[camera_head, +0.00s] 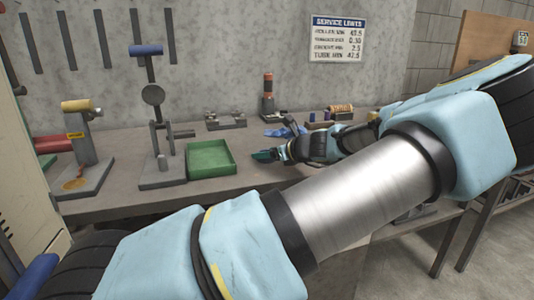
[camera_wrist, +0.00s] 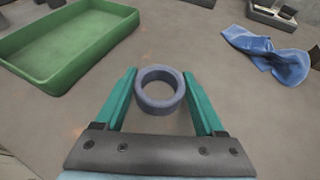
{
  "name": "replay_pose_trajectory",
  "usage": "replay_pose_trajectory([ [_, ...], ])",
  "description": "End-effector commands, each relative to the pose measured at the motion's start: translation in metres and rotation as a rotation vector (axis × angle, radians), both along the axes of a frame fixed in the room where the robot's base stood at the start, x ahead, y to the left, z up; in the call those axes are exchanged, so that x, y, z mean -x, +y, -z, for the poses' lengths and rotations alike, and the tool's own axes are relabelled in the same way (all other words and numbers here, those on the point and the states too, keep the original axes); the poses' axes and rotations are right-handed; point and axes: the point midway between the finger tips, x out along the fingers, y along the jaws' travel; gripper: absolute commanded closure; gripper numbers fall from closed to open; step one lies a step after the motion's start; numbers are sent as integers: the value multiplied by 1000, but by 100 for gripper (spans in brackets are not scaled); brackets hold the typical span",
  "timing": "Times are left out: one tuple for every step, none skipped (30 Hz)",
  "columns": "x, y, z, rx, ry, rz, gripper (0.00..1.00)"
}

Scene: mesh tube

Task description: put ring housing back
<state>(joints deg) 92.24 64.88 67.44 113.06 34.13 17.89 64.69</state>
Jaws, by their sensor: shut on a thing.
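The ring housing is a short blue-grey ring (camera_wrist: 160,106) with an open hole, seen in the wrist view between my two teal fingers. My gripper (camera_wrist: 159,73) is shut on the ring, with one finger on each side of it. In the head view my gripper (camera_head: 266,155) is low over the workbench, just right of the green tray. The ring cannot be made out in the head view. Whether the ring touches the bench is hard to tell.
The empty green tray (camera_head: 211,160) lies left of my gripper. A blue cloth (camera_wrist: 270,52) lies to the right in the wrist view. Left on the bench are a stand with a blue-topped lever (camera_head: 146,50) and a yellow-topped stand (camera_head: 80,105). An orange-and-dark column (camera_head: 268,88) stands behind.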

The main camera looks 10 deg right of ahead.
Motion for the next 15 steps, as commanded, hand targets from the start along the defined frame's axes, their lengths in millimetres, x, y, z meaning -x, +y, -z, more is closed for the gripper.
replay_pose_trajectory([
  [0,0,1,0,-1,0,100],
  [0,0,1,0,-1,0,100],
  [0,0,1,2,-1,-1,100],
  [0,0,1,2,-1,-1,100],
  [0,0,1,2,-1,-1,100],
  [0,0,1,2,-1,-1,100],
  [0,0,1,2,-1,-1,100],
  [0,0,1,0,-1,0,100],
  [0,0,2,0,-1,0,100],
  [0,0,3,1,0,0,28],
  [0,0,2,1,0,0,24],
  [0,0,2,1,0,0,20],
  [0,0,2,1,0,0,16],
  [0,0,2,1,0,0,13],
  [0,0,2,1,0,0,8],
])
